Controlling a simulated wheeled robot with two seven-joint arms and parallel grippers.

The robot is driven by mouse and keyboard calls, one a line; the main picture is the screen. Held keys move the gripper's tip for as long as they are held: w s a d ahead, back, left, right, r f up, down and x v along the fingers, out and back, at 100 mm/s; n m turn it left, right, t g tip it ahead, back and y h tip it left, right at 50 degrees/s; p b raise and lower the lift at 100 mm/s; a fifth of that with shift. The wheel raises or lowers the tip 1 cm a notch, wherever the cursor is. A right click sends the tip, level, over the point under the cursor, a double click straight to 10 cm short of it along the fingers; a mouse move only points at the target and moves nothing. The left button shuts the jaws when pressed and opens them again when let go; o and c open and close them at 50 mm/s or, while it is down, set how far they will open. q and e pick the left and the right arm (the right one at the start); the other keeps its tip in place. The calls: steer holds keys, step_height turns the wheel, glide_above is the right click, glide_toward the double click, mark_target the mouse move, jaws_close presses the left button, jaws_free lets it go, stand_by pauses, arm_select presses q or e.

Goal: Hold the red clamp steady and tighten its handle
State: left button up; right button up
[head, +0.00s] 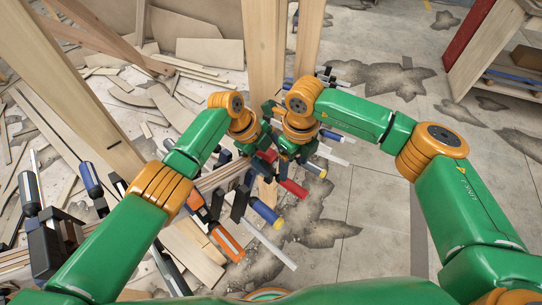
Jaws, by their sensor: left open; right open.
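Red clamp parts show at the middle of the head view: a red bar (293,188) just below the grippers and a smaller red piece (268,156) between them. I cannot tell for certain that both belong to the same clamp. My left gripper (250,147) points down on the left of the small red piece. My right gripper (289,155) points down close to its right, above the red bar. Both are open. My wrists and other clamps partly hide the clamp body and its handle, so contact is unclear.
Several other clamps crowd the curved wooden stringer, including an orange one (228,243) and one with a blue handle (265,212). An upright wooden post (263,50) stands just behind the grippers. Wood offcuts (130,95) litter the left floor. The right floor is mostly clear.

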arm_select(q)
jaws_close()
stand_by(1.2)
steer(key=shift+c, duration=1)
jaws_free()
steer(key=v, duration=1.2)
